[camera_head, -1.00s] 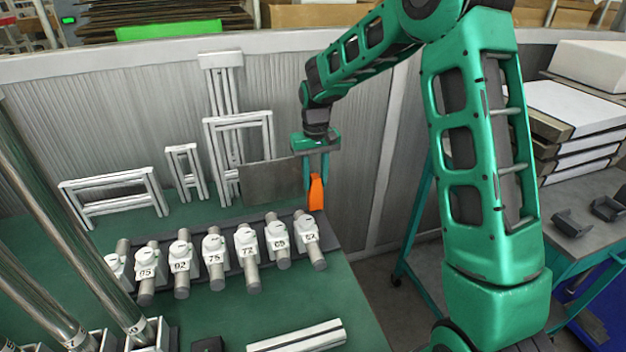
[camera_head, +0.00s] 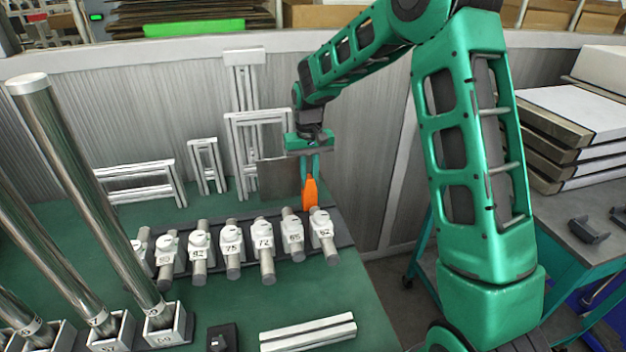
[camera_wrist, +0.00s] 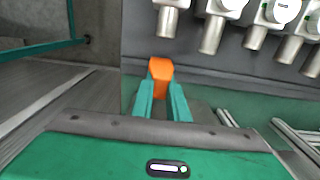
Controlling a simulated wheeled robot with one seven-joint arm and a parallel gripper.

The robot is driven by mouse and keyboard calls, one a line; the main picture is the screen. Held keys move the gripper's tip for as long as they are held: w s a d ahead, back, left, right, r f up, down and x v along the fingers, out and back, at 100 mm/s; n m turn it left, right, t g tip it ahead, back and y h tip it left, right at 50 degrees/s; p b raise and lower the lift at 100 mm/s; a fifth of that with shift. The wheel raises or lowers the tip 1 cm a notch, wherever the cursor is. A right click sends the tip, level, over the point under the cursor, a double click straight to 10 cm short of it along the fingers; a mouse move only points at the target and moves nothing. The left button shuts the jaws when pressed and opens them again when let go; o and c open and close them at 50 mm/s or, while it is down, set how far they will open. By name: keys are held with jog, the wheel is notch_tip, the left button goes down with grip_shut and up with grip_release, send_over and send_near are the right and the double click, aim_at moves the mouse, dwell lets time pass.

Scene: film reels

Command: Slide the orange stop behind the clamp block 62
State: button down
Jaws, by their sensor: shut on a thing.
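The orange stop (camera_head: 310,193) is upright between the fingers of my gripper (camera_head: 310,172), which is shut on its upper part. Clamp block 62 (camera_head: 322,230) is at the right end of the row of white blocks, with a grey rod through it. The stop is on the far side of the row, behind and slightly left of block 62. In the wrist view the stop (camera_wrist: 160,66) is nearly in line with the end rod (camera_wrist: 167,22), with a gap between them. Whether the stop's foot touches the rail is unclear.
Block 65 (camera_head: 292,234) is close on the left of block 62, and several more blocks continue along the dark rail (camera_head: 345,232). A grey plate (camera_head: 279,180) and white frames stand behind the row. Tall metal tubes rise at left. A white bar (camera_head: 308,333) lies in front.

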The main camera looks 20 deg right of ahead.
jog(key=c, duration=1.7)
grip_release()
notch_tip(320, 180, up, 11)
jog(key=shift+w+f, duration=0.1)
jog(key=s+d+r+m, duration=0.1)
jog(key=s+d+r, duration=0.1)
jog(key=s+d, duration=0.65)
jog(key=s+d+r+m, duration=0.2)
jog(key=s+d, duration=0.4)
jog(key=s, duration=0.6)
jog(key=s+d+f, duration=0.1)
jog(key=s, duration=0.6)
jog(key=s+d+f+m, duration=0.1)
jog(key=s+f, duration=0.1)
jog(key=s, duration=0.5)
jog(key=s+f+m, duration=0.1)
jog(key=s, duration=0.6)
jog(key=shift+s+d+f, duration=0.1)
jog(key=shift+d+f, duration=0.3)
